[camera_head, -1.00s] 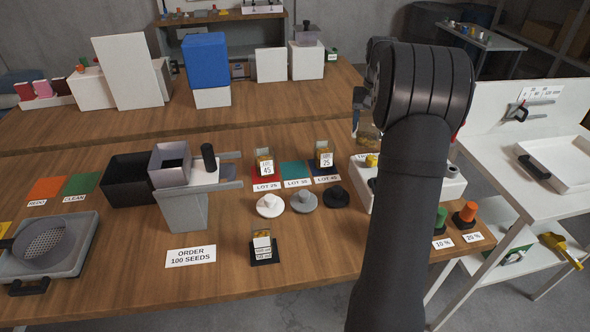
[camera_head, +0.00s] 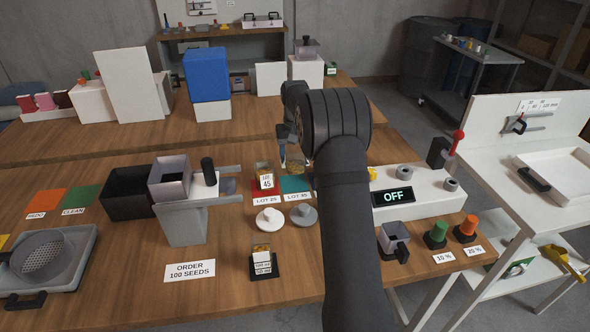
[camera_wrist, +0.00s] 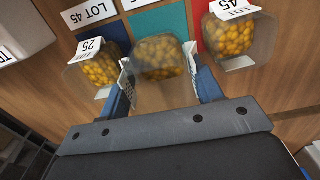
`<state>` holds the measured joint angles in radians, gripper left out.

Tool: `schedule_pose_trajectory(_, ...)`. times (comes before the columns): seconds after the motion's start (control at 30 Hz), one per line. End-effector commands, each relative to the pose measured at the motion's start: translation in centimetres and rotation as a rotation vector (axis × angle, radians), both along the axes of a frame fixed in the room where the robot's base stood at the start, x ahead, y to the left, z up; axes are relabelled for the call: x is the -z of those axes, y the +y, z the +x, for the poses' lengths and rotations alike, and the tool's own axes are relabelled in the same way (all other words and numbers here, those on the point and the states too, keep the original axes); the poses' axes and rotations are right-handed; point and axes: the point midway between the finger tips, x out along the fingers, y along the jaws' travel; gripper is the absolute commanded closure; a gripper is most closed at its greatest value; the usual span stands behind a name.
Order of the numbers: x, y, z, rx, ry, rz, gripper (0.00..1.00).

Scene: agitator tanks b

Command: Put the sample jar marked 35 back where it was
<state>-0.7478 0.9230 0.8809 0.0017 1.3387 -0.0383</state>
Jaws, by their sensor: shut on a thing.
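My gripper (camera_wrist: 160,66) is shut on a clear jar of yellow seeds (camera_wrist: 158,55); its number cannot be read. In the head view the jar (camera_head: 297,163) hangs below my gripper (camera_head: 290,150), behind the teal mat (camera_head: 297,184). In the wrist view it overlaps the teal mat (camera_wrist: 160,22); I cannot tell whether it touches. The jar marked 45 (camera_head: 265,180) stands on the red mat labelled LOT 25 (camera_head: 263,193). The jar marked 25 (camera_wrist: 100,66) stands by the blue mat labelled LOT 45 (camera_wrist: 95,12); my arm hides both in the head view.
Jars stand close on both sides of the held one. Lids (camera_head: 269,219) (camera_head: 303,214) lie in front of the mats. A white machine reading OFF (camera_head: 420,203) is at right; a grey stand with a hopper (camera_head: 185,215) is at left. A small container (camera_head: 263,264) stands in front.

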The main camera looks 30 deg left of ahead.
Motion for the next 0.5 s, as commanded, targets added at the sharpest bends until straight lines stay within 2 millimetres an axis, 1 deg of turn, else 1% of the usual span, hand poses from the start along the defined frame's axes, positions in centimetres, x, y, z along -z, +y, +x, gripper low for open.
schedule_pose_trajectory(0.17,1.8,0.0,0.0,0.001,0.001,-0.001,0.95)
schedule_pose_trajectory(0.3,4.0,-0.1,0.0,0.001,0.001,-0.001,0.95)
schedule_pose_trajectory(0.37,4.8,0.0,0.0,0.001,0.001,-0.001,0.95)
schedule_pose_trajectory(0.43,5.3,-0.1,0.0,0.001,0.0,0.0,0.95)
schedule_pose_trajectory(0.5,5.3,0.0,0.0,0.001,-0.001,0.001,0.95)
